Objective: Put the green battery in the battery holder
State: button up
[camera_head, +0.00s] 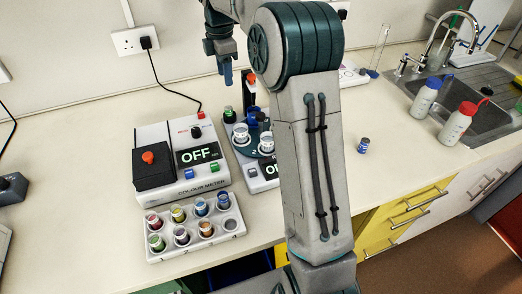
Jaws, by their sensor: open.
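My gripper (226,76) hangs at the top centre of the head view, above the back of the bench. It points down, open, with nothing seen between its fingers. It is above and behind the devices on the bench, not touching them. I cannot make out a green battery or a battery holder for certain. My arm hides a large part of the bench centre.
A colour meter (206,182) reading OFF stands left. A white rack (222,232) of several coloured vials is in front. A round device (266,178) with vials is partly behind my arm. Bench right of my arm is mostly clear.

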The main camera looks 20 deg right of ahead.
jog(key=s+f+m+t, duration=0.1)
jog(key=s+f+m, duration=0.1)
jog(key=s+m, duration=0.7)
jog(key=s+f+m+t, duration=0.1)
jog(key=s+f+m, duration=0.2)
jog(key=s+m, duration=0.6)
jog(key=s, duration=1.5)
jog(key=shift+f+m+t, duration=0.2)
jog(key=shift+m+t, duration=0.2)
jog(key=shift+d, duration=0.1)
